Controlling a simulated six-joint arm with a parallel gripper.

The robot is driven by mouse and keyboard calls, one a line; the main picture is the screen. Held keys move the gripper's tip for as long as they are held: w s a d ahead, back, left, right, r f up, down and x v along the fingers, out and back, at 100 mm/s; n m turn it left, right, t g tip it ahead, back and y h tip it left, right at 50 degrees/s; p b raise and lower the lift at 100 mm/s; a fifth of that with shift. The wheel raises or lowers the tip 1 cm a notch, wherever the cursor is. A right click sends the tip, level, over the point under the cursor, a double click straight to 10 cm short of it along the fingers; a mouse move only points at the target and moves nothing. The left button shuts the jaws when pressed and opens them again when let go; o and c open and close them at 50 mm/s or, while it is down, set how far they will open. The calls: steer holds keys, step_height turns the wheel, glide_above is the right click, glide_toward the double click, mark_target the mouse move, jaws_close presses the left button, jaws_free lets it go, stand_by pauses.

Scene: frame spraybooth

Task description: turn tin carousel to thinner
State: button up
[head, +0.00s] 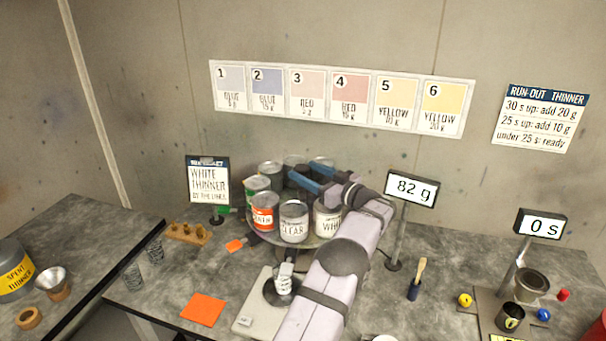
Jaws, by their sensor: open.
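The tin carousel (318,241) stands on the bench at the centre with several tins around it. Its near side shows an orange-label tin (264,218), a tin marked CLEAR (293,226) and a tin whose label starts WH (327,228). A green-label tin (251,188) is at its left. The labels of the rear tins are turned away or hidden, and I cannot read THINNER on any tin. My gripper (303,175), with blue fingers, is open over the rear tins. I cannot tell whether it touches one. My arm hides the carousel's right side.
A ticket stand (208,184) reads WHITE THINNER. A scale (266,296) holding a small cup stands in front, with its display (411,188) at 82 g. An orange sheet (204,307) lies front left. A SPENT THINNER can (16,277) is far left.

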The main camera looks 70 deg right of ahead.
steer(key=b+v, duration=0.2)
steer(key=v, duration=0.3)
